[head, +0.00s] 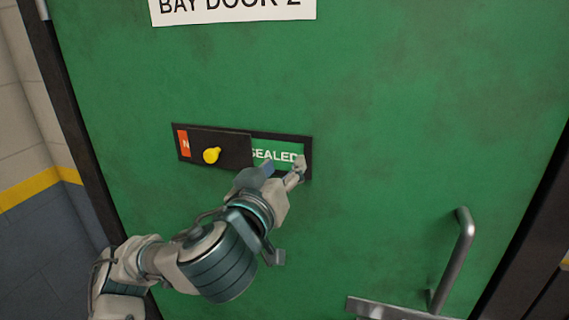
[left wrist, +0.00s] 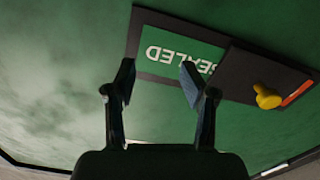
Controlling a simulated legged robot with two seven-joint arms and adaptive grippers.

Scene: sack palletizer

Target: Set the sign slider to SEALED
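The sign slider is a dark cover plate (head: 232,150) with a yellow knob (head: 211,155), set in a black frame on a green door. The cover sits toward the left of the frame. The green SEALED panel (head: 262,154) shows to its right, with the S at the cover's edge. A strip of orange panel with an N (head: 184,143) shows at the far left. My left gripper (head: 283,167) is open and empty in front of the SEALED panel, right of the knob. In the left wrist view the knob (left wrist: 267,96) is outside the fingers, apart from them. My right gripper is not in view.
A white BAY DOOR 2 sign (head: 233,8) is above the slider. A metal door handle (head: 455,258) stands out at the lower right. A brick wall with a yellow stripe (head: 28,190) is at the left. The door around the slider is clear.

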